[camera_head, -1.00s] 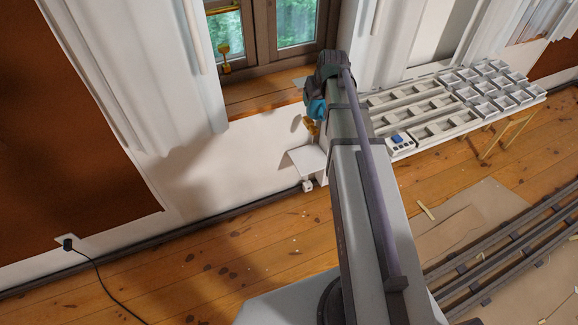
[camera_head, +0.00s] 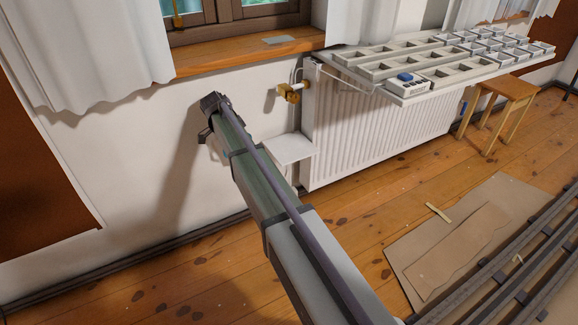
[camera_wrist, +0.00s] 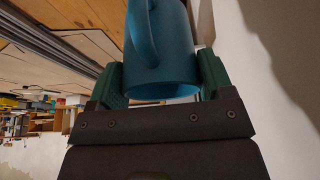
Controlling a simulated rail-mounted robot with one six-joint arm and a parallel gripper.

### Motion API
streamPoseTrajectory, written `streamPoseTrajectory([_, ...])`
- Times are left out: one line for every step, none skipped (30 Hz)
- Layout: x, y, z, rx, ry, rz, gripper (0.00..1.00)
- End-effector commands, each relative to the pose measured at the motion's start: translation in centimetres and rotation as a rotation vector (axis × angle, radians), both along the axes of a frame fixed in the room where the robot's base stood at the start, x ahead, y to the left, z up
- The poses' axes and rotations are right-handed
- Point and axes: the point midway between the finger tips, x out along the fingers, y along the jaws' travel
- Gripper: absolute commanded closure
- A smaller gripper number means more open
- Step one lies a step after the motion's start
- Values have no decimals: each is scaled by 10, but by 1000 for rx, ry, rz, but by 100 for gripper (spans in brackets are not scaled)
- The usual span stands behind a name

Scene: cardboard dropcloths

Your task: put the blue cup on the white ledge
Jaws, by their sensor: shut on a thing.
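The blue cup (camera_wrist: 165,55) is between the two green fingers of my gripper (camera_wrist: 160,82) in the wrist view. The fingers are shut on it, one on each side, and its handle faces the camera. The cup's far end is cut off by the frame's top. In the head view my arm's end is in front of the wall, left of the white ledge (camera_head: 290,149); the cup and fingers are hidden there.
A white radiator (camera_head: 375,130) stands right of the ledge, with a brass valve (camera_head: 290,92) above the ledge. Above the radiator, a shelf carries pale trays (camera_head: 400,60) and a box with a blue top (camera_head: 406,77). A wooden stool (camera_head: 508,90) stands at right.

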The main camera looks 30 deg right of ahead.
Motion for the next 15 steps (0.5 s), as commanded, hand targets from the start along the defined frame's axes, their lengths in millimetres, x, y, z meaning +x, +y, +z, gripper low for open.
streamPoseTrajectory([1, 1, -2, 0, 0, -6, 51])
streamPoseTrajectory([1, 1, 0, 0, 0, -9, 51])
streamPoseTrajectory([0, 0, 1, 0, -1, -9, 51])
streamPoseTrajectory([0, -2, 1, 0, -1, -9, 51])
streamPoseTrajectory([1, -6, 2, 0, -1, -9, 51])
streamPoseTrajectory([1, -13, 2, 0, -1, -12, 51])
streamPoseTrajectory([1, -20, 2, 0, -1, -13, 51])
streamPoseTrajectory([2, -28, 2, 0, -1, -12, 51])
streamPoseTrajectory([3, -41, 2, 0, -1, -13, 51])
streamPoseTrajectory([3, -52, 2, 0, -2, -12, 51])
streamPoseTrajectory([4, -63, 2, 0, -2, -12, 51])
streamPoseTrajectory([5, -77, 2, 1, -1, -13, 51])
streamPoseTrajectory([6, -87, 2, 1, 0, -12, 51])
streamPoseTrajectory([6, -97, 2, 1, 0, -12, 51])
streamPoseTrajectory([7, -109, 1, 1, -1, -10, 51])
